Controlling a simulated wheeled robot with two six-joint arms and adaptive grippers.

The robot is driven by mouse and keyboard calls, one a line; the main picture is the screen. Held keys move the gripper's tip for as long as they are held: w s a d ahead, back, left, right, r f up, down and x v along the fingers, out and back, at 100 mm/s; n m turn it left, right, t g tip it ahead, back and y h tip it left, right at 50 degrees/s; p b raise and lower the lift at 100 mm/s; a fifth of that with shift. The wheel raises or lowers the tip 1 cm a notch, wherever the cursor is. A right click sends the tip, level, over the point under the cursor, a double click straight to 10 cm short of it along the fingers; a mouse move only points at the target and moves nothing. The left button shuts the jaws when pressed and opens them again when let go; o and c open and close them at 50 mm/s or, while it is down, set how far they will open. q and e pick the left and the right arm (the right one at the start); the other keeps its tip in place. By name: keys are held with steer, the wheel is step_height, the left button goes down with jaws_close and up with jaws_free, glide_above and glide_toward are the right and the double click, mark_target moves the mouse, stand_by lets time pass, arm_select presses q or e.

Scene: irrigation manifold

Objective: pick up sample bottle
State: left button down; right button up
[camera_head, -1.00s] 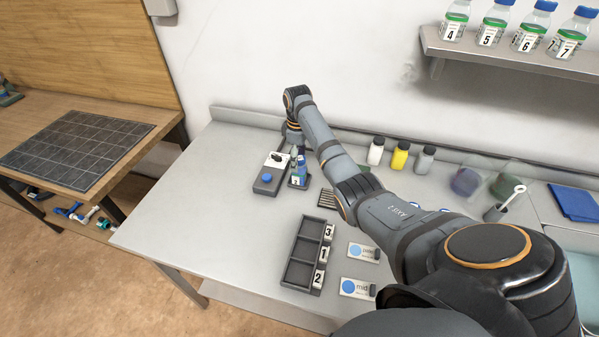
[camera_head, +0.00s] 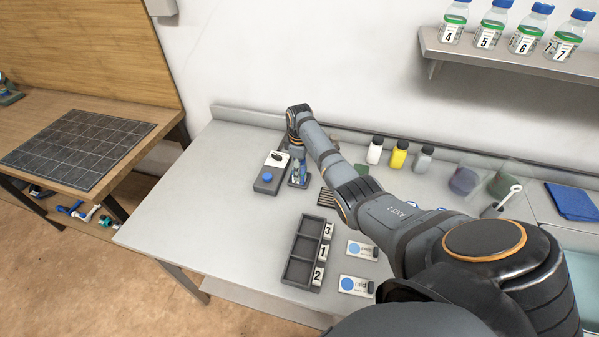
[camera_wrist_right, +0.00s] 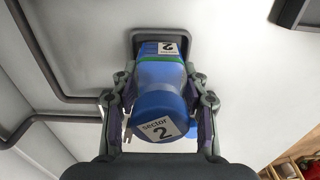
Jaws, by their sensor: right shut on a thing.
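The sample bottle (camera_wrist_right: 160,112) has a blue cap marked "sector 2", a green ring and a second label with a 2. In the right wrist view it stands with its base in a dark holder (camera_wrist_right: 204,22). My right gripper (camera_wrist_right: 161,76) has a finger on each side of the bottle and is shut on it. In the head view my right gripper (camera_head: 299,166) points down at the small dark holder (camera_head: 300,184) at the back of the bench and hides most of the bottle. My left gripper is not in view.
A grey device with a blue button (camera_head: 266,178) stands just left of the holder. A dark rack (camera_head: 303,253) with labels 3, 1, 2 lies nearer. White, yellow and grey bottles (camera_head: 398,154) stand to the right. The bench's left part is clear.

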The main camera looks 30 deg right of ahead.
steer(key=c, duration=0.3)
steer(key=shift+r, duration=0.15)
